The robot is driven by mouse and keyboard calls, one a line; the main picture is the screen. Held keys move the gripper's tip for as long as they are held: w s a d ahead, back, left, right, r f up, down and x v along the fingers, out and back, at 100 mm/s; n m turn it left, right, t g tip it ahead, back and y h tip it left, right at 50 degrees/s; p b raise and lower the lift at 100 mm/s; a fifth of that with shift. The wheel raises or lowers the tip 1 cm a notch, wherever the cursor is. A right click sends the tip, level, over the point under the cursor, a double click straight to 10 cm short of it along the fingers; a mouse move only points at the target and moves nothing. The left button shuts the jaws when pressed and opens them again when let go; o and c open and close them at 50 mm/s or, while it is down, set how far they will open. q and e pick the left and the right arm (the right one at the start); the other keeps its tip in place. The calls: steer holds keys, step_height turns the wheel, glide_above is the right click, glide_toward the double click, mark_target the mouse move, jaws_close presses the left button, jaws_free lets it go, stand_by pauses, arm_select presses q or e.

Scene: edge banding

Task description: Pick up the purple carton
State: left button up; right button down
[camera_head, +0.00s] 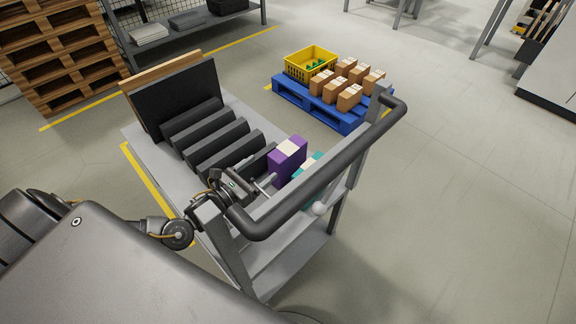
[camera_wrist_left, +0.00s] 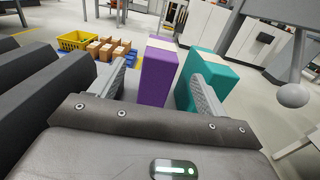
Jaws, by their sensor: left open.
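The purple carton (camera_head: 287,160) stands upright on the grey cart (camera_head: 153,147), with a pale label strip over its top. In the left wrist view the purple carton (camera_wrist_left: 157,75) stands ahead, between the lines of the two fingers. A teal carton (camera_head: 308,164) stands just right of it; it also shows in the left wrist view (camera_wrist_left: 203,69), partly behind the right finger. My left gripper (camera_head: 268,183) is open and empty, close in front of the purple carton. In the left wrist view the left gripper's fingers (camera_wrist_left: 158,85) are wide apart. My right gripper is not in view.
Black slotted dividers (camera_head: 222,140) stand left of the purple carton. The cart's dark handle (camera_head: 325,175) crosses in front and to the right. A blue pallet (camera_head: 318,108) with brown boxes and a yellow crate (camera_head: 311,62) lies beyond on open floor.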

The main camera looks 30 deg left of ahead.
mark_target(284, 150)
arm_select(q)
steer(key=shift+x, duration=5.35)
steer(key=shift+d, duration=0.15)
steer(key=c, duration=1.5)
steer(key=shift+c, duration=0.5)
steer(key=shift+r, duration=0.1)
